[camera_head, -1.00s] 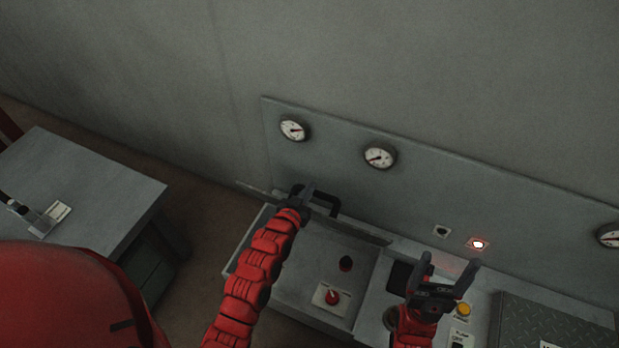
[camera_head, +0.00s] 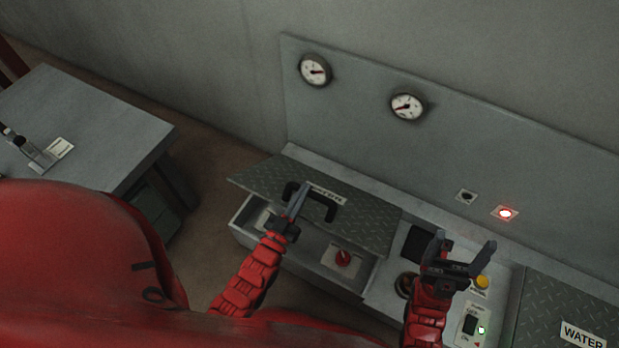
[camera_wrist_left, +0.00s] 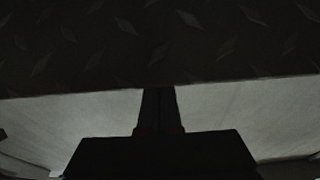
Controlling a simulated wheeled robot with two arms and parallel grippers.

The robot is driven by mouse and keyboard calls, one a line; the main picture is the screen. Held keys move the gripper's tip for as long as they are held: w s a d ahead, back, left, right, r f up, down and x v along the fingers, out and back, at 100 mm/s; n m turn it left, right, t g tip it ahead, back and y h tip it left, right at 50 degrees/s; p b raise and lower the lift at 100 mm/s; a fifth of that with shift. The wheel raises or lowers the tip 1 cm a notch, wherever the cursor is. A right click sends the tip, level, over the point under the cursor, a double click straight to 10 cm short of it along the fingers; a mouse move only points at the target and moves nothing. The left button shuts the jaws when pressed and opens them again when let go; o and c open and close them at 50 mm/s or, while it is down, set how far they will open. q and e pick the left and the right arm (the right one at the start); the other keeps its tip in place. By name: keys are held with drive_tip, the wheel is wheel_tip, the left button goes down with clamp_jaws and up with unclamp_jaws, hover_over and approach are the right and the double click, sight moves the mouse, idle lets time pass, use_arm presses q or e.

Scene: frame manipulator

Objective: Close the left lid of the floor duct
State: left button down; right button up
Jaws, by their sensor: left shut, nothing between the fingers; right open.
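The left lid (camera_head: 355,219) of the floor duct is a grey diamond-plate panel with a black handle (camera_head: 322,205) and a label. In the head view it lies tilted over the left compartment (camera_head: 318,255), whose near part is still uncovered. My left gripper (camera_head: 300,197) is shut and empty, at the lid beside the handle; I cannot tell if it touches. In the left wrist view the dark underside or face of the lid (camera_wrist_left: 160,45) fills the top, close to the fingers. My right gripper (camera_head: 461,254) is open and empty above the middle panel.
A red knob (camera_head: 343,257) sits in the left compartment. A yellow button (camera_head: 482,282) and a switch (camera_head: 470,324) are near my right gripper. The right lid (camera_head: 565,305), labelled WATER, lies flat. A lit red button (camera_head: 504,213) is on the back panel. A grey table (camera_head: 85,125) stands at left.

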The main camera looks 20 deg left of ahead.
use_arm(q)
drive_tip(key=s+f, duration=0.2)
drive_tip(key=f, duration=0.1)
drive_tip(key=s+f+b, duration=0.1)
drive_tip(key=shift+s+a+f, duration=0.35)
drive_tip(key=shift+s+a, duration=0.05)
drive_tip(key=shift+s+a+f, duration=0.1)
drive_tip(key=shift+s+f, duration=0.4)
drive_tip(key=shift+f, duration=0.15)
